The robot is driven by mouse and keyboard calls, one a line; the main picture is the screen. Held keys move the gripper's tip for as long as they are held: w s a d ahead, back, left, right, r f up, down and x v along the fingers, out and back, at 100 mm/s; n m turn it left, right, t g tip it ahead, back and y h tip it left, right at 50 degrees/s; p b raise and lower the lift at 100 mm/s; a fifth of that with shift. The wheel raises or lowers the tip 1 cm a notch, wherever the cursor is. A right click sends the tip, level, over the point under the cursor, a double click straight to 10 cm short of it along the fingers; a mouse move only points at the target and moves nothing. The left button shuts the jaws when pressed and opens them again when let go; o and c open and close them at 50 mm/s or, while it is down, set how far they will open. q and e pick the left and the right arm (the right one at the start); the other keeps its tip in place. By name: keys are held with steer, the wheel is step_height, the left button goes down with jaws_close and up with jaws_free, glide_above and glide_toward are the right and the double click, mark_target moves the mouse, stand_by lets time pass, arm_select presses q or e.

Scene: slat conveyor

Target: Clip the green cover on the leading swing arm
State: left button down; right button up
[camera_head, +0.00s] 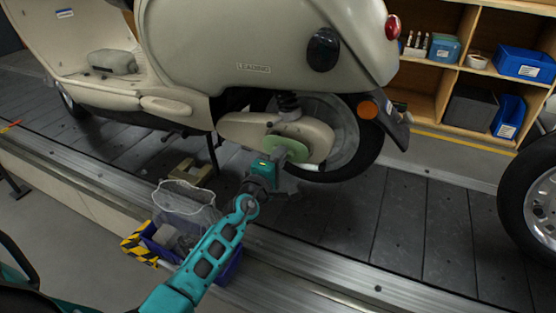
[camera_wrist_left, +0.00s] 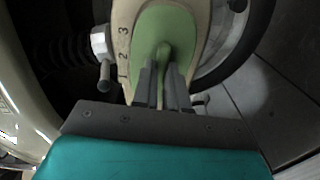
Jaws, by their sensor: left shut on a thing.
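The green cover (camera_head: 291,146) is at the rear end of the cream swing arm (camera_head: 243,126) of the scooter labelled as the leader. In the left wrist view the green cover (camera_wrist_left: 163,27) lies against the swing arm's face, whose cream rim (camera_wrist_left: 122,14) shows around it. Whether it is fully seated cannot be told. My left gripper (camera_head: 278,152) is shut on the cover's middle; its fingers (camera_wrist_left: 165,80) close on a small green grip there. My right gripper is not in view.
The cream scooter (camera_head: 260,35) stands on the slat conveyor (camera_head: 400,220). A blue bin (camera_head: 229,268) with a clear bag sits at the conveyor's near edge below my left arm. Another wheel (camera_head: 535,190) is at the right. Wooden shelves (camera_head: 440,83) hold blue boxes behind.

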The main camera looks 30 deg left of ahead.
arm_select(q)
steer(key=shift+w, duration=0.2)
stand_by(0.3)
steer(key=shift+w, duration=0.85)
steer(key=shift+w+b, duration=0.1)
steer(key=shift+b, duration=0.2)
steer(key=shift+w+a, duration=0.1)
steer(key=shift+w, duration=0.15)
steer(key=c, duration=1.1)
jaws_free()
